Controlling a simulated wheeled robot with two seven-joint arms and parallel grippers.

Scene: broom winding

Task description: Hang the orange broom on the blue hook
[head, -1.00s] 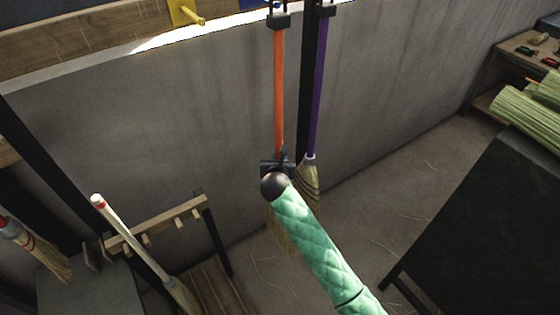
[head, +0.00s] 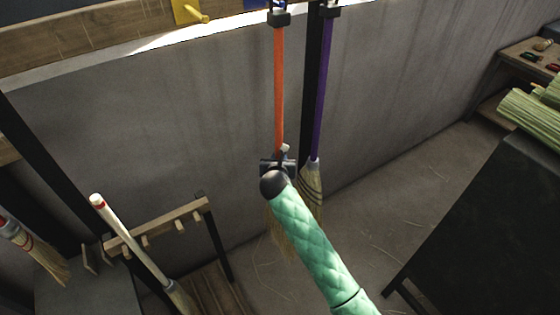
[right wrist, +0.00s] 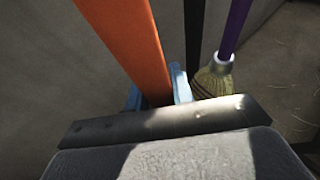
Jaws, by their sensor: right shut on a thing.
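The orange broom (head: 279,95) hangs upright in front of the grey wall, its top in a black fitting (head: 279,19) near the upper edge. My right gripper (head: 282,162), on the green-sleeved arm, is shut on the lower handle. In the right wrist view the orange handle (right wrist: 127,40) runs down between the fingertips (right wrist: 160,92). The broom's straw head is mostly hidden behind my arm. A blue piece (head: 253,4), perhaps the blue hook's plate, shows at the top edge; I cannot tell whether the broom rests on it. My left gripper is not in view.
A purple broom (head: 323,90) hangs close on the right. A yellow peg plate (head: 188,11) is on the wooden rail to the left. A white-handled broom (head: 128,235) leans by a wooden rack (head: 160,224) at lower left. A dark table (head: 480,220) stands at right.

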